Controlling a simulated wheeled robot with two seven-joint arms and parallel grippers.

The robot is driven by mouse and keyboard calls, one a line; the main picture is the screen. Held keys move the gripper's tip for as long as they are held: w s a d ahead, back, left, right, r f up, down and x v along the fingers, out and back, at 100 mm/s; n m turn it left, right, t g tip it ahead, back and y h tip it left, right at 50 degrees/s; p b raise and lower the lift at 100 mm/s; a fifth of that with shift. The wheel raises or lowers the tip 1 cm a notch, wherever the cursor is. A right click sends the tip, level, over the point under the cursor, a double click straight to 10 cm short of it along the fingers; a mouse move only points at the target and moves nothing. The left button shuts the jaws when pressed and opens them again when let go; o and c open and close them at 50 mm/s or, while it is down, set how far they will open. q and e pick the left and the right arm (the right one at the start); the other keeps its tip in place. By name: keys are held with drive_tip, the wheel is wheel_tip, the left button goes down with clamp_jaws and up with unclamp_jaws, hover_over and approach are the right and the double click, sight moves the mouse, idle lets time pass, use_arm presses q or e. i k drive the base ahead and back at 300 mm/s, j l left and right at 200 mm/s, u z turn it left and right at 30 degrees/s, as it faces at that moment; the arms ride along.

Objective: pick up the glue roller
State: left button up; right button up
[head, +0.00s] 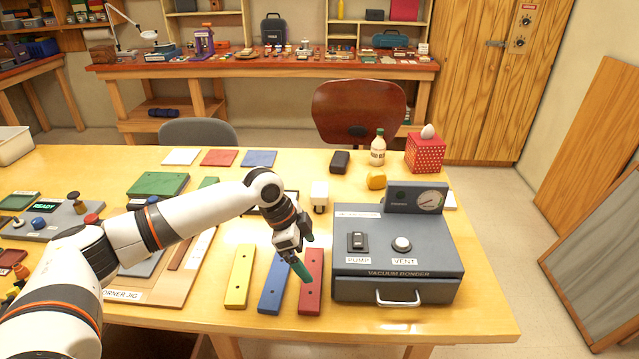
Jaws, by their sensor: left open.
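A short teal bar-shaped piece (302,271), which looks like the handle of the glue roller, shows at the tips of my left gripper (293,253). It slants down to the right, over the edge between a blue bar (275,285) and a red bar (311,285). My left gripper is open and points down at its upper end. The fingers partly hide that end, and I cannot tell whether they touch it. No roller head can be made out. My right gripper is not in view.
The grey vacuum bonder (445,260) stands close to the right of the gripper. A yellow bar (239,277) lies to the left.

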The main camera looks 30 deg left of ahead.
sight(320, 190)
drive_tip(key=i+j, duration=0.85)
drive_tip(key=i, duration=0.15)
